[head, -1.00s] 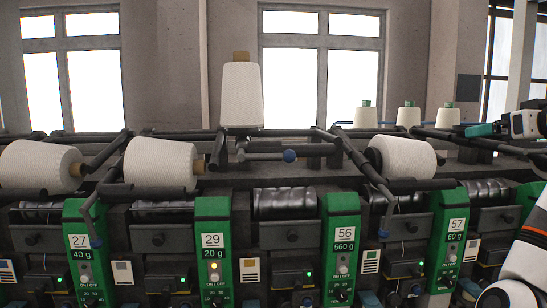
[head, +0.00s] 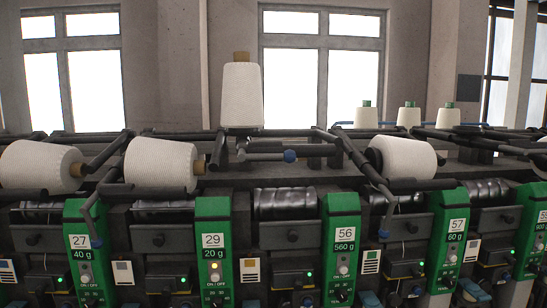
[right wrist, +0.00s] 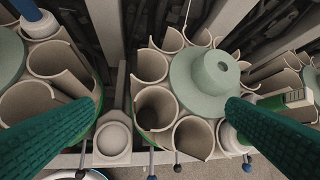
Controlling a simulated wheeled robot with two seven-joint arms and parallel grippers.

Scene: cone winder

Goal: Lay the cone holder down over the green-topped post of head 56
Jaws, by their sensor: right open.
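The green-topped post (head: 340,204) of head 56 carries the label 56 and 560 g. The dark drum (head: 283,203) left of the post is bare. My right gripper (right wrist: 165,100) shows in the right wrist view with teal fingers wide apart and nothing between them, above a ring of beige cups. Neither gripper shows in the head view.
Heads 27, 29 and 57 have cones lying down, including the cone (head: 160,165) at 29 and the cone (head: 403,157) at 57. Small cones (head: 408,116) stand on the back ledge. In the right wrist view, a grey-green disc (right wrist: 205,80) sits amid the cups.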

